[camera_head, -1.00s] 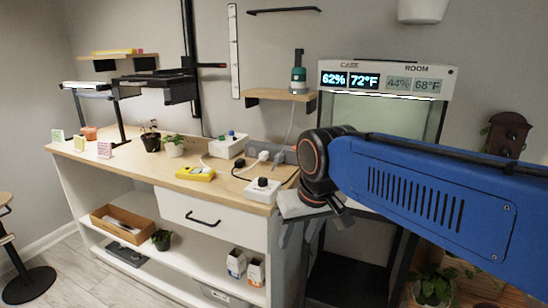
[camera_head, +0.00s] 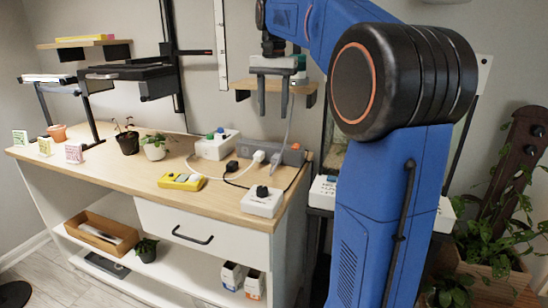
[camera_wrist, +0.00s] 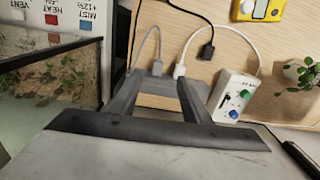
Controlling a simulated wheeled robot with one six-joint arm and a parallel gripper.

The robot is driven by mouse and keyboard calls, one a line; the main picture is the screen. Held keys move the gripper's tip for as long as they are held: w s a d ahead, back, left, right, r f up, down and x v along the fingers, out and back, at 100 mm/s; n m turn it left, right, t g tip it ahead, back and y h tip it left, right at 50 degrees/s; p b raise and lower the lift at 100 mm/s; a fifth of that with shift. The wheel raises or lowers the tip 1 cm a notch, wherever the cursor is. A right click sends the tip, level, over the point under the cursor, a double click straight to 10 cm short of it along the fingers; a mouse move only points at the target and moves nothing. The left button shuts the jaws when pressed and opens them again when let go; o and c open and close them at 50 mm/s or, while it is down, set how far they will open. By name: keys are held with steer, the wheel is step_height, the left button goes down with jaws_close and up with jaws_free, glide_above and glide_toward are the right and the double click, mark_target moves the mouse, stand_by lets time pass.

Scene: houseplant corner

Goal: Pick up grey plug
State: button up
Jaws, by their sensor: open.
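The grey plug (camera_head: 275,159) stands in the grey power strip (camera_head: 293,156) at the back right of the wooden bench, with a grey cord rising from it toward the wall shelf. In the wrist view the grey plug (camera_wrist: 157,67) shows just beyond and between the fingertips, beside a white plug (camera_wrist: 179,71). My gripper (camera_head: 273,116) points down above the strip, in front of the shelf, open and empty. Its two grey fingers also show in the wrist view (camera_wrist: 160,80), apart from each other; the strip is partly seen between them.
A white plug (camera_head: 258,156) sits left of the grey one, and a black plug (camera_head: 232,167) lies near. A white box with coloured knobs (camera_head: 217,146), a yellow device (camera_head: 181,181) and a white box with a black knob (camera_head: 262,201) stand around. The wall shelf (camera_head: 243,84) is behind my gripper.

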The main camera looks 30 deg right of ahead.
steer(key=w+d, duration=0.1)
steer(key=w, duration=0.1)
glide_above(275, 157)
steer(key=shift+m, duration=0.3)
step_height(275, 157, down, 11)
steer(key=shift+w+a+f, duration=0.1)
steer(key=shift+w+f, duration=0.05)
steer(key=shift+s+f, duration=0.15)
steer(key=shift+f, duration=1.25)
steer(key=shift+s+f, duration=0.1)
steer(key=shift+f, duration=1.25)
jaws_close()
